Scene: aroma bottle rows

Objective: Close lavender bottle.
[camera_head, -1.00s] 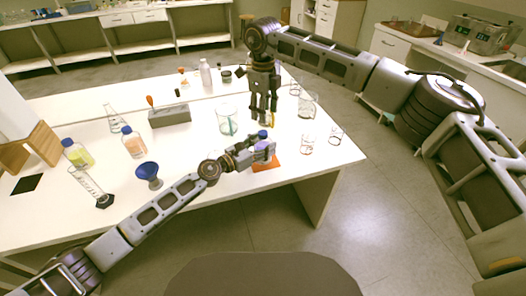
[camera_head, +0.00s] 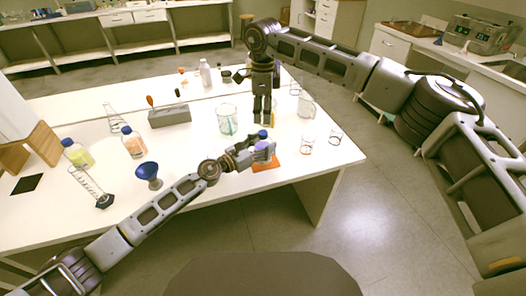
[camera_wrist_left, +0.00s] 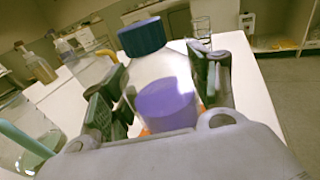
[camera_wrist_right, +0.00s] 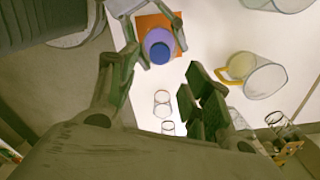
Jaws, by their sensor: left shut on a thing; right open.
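The lavender bottle (camera_wrist_left: 166,100) is clear, with purple liquid and a dark blue cap (camera_wrist_left: 142,37) on its neck. I cannot tell how tight the cap is. My left gripper (camera_head: 262,150) is shut on the bottle's sides, its fingers on both sides in the left wrist view. The bottle is near the orange mat (camera_head: 268,163); I cannot tell whether it touches it. The cap also shows from above in the right wrist view (camera_wrist_right: 160,52). My right gripper (camera_head: 263,121) points down above and behind the bottle, open and empty, its fingers apart in the right wrist view.
A large beaker (camera_head: 227,119) with a greenish rod stands left of my right gripper. Clear glassware (camera_head: 307,106) and small beakers (camera_head: 307,145) stand to the right. A blue funnel (camera_head: 148,171) and an orange-filled bottle (camera_head: 132,143) stand to the left. The table's front edge is close.

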